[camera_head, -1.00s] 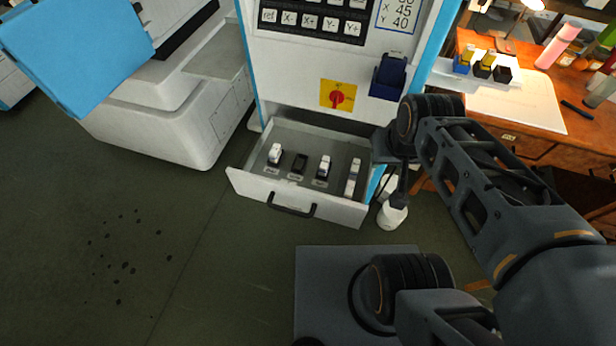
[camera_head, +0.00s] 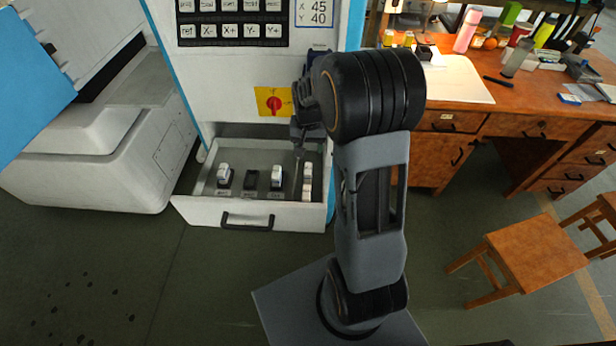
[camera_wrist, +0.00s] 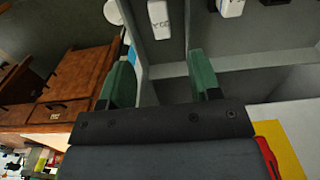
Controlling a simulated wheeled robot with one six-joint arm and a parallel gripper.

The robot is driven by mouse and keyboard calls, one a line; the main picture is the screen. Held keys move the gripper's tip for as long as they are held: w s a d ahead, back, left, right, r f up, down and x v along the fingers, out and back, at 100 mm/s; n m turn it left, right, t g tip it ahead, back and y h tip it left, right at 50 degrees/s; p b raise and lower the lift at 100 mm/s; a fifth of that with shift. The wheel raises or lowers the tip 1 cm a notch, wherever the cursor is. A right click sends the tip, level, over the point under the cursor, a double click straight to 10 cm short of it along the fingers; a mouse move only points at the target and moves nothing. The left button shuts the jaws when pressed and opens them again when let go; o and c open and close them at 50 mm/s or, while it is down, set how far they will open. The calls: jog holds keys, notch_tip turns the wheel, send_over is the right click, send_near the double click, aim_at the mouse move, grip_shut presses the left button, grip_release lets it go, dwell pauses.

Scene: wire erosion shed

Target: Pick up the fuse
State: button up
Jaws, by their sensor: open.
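The open drawer (camera_head: 246,212) under the machine's panel holds a row of small parts. In the head view these are a white block (camera_head: 223,172), a dark one (camera_head: 250,180), a white-and-dark one (camera_head: 277,176) and a tall white one (camera_head: 307,180) at the right. I cannot tell which is the fuse. My gripper (camera_wrist: 160,76) is open and empty, with green fingertips apart over the drawer's right wall area. The rightmost white part also shows in the wrist view (camera_wrist: 160,18), ahead of the fingers and apart from them. My arm partly hides the gripper in the head view.
The machine front with a red knob on a yellow plate (camera_head: 272,102) rises behind the drawer. A wooden desk (camera_head: 455,113) with bottles stands at the right, with a stool (camera_head: 535,250) before it. Floor at the left front is free.

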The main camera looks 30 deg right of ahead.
aim_at(309, 168)
notch_tip(309, 168, down, 8)
jog(key=shift+w+d+f+b, duration=0.15)
jog(key=shift+f+b, duration=0.05)
jog(key=shift+b, duration=0.1)
jog(key=shift+f, duration=2.9)
jog(key=c, duration=1)
jog(key=shift+r, duration=0.1)
